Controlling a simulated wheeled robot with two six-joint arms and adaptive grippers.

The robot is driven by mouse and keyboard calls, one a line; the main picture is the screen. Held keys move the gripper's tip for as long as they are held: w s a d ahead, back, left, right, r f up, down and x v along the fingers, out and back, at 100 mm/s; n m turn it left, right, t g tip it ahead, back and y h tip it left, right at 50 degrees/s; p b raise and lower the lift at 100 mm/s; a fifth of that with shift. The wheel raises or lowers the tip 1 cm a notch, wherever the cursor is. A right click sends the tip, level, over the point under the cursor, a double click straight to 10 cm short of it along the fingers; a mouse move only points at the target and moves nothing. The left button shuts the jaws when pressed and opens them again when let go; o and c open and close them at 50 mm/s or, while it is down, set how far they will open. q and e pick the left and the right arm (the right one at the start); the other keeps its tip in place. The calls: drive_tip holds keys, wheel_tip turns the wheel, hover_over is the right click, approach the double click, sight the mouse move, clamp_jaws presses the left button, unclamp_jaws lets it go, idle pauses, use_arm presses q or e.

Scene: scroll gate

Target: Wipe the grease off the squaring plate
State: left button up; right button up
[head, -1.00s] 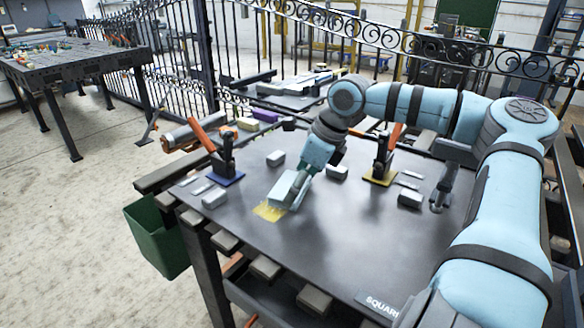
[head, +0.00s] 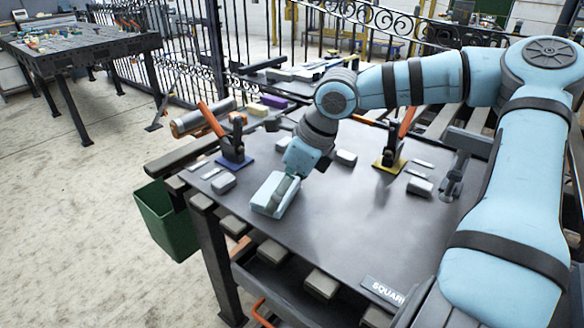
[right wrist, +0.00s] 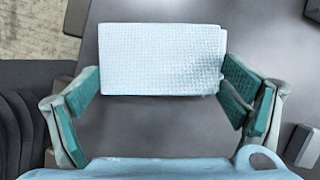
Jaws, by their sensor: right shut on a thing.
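The squaring plate (head: 345,235) is the wide dark grey tabletop with a label at its front edge. A pale blue, textured cloth pad (head: 268,192) lies flat on or just over its left front part. My right gripper (head: 287,186) is above the pad and shut on it. In the right wrist view the pad (right wrist: 160,60) spans between the two green-padded fingers. No yellow grease shows on the visible plate; the surface under the pad is hidden. My left gripper is not in view.
A blue-based clamp (head: 233,152) and a yellow-based clamp (head: 391,155) with orange handles stand on the plate. Small grey blocks (head: 223,183) lie around. A green bin (head: 165,222) hangs at the left edge. The plate's middle front is clear.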

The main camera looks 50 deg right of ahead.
drive_tip(key=shift+s+a, duration=0.1)
drive_tip(key=shift+a, duration=1.3)
drive_tip(key=shift+d, duration=0.1)
drive_tip(key=shift+r, duration=0.3)
wheel_tip(320, 180, up, 6)
drive_tip(key=p, duration=0.4)
drive_tip(key=shift+f+p, duration=0.25)
drive_tip(key=shift+p, duration=0.1)
wheel_tip(320, 180, up, 3)
drive_tip(key=shift+p, duration=1.15)
